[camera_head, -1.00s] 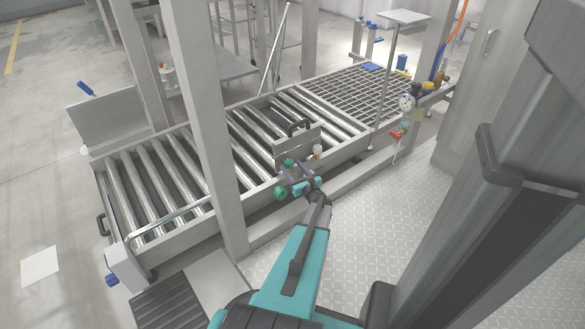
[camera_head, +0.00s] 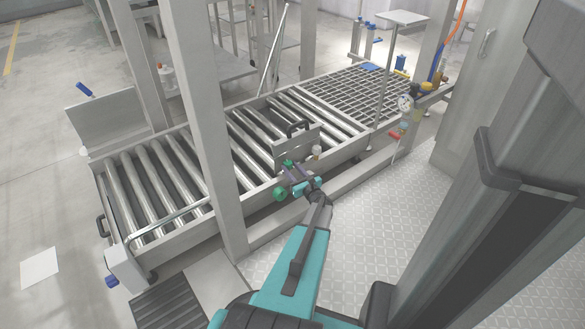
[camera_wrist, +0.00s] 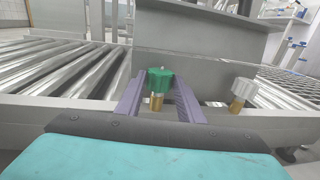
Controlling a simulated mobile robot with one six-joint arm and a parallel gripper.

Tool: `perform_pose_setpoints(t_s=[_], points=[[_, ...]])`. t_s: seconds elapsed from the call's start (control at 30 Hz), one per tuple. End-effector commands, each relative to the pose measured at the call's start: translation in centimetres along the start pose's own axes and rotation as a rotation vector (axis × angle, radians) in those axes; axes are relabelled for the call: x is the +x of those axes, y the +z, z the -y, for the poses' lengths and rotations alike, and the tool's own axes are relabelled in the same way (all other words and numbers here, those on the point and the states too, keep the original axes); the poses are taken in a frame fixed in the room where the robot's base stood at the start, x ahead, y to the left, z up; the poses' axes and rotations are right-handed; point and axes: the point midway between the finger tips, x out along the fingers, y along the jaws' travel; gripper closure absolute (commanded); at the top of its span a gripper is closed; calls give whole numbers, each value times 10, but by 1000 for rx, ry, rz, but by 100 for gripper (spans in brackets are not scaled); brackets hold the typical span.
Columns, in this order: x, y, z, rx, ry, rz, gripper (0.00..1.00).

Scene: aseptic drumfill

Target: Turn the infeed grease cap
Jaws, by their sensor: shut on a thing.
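A green cap (camera_wrist: 160,79) sits upright on a brass fitting in front of a grey metal plate on the conveyor's side rail. It shows small in the head view (camera_head: 288,163). My gripper (camera_wrist: 159,93) has its two purple fingers on either side of the green cap, shut on it. The fingers partly hide the cap's sides and the fitting. A second, cream-white cap (camera_wrist: 243,88) on its own brass fitting stands to the right, apart from the fingers; it also shows in the head view (camera_head: 317,152).
A roller conveyor (camera_head: 165,185) runs behind the caps, with a grey post (camera_head: 205,130) left of my arm. A gauge (camera_head: 405,102) and red-handled valve (camera_head: 394,135) stand right. Patterned floor (camera_head: 375,220) there is clear.

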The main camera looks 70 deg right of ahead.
Motion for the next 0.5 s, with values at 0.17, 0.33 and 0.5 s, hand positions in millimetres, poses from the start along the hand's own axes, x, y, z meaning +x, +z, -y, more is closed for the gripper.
perform_pose_setpoints(t_s=[0.17, 0.33, 0.5], points=[[-2, 1, 10, 3, 34, -2, 88], [-1, 2, 13, 3, 103, -2, 88], [0, 2, 16, 2, 186, -2, 88]])
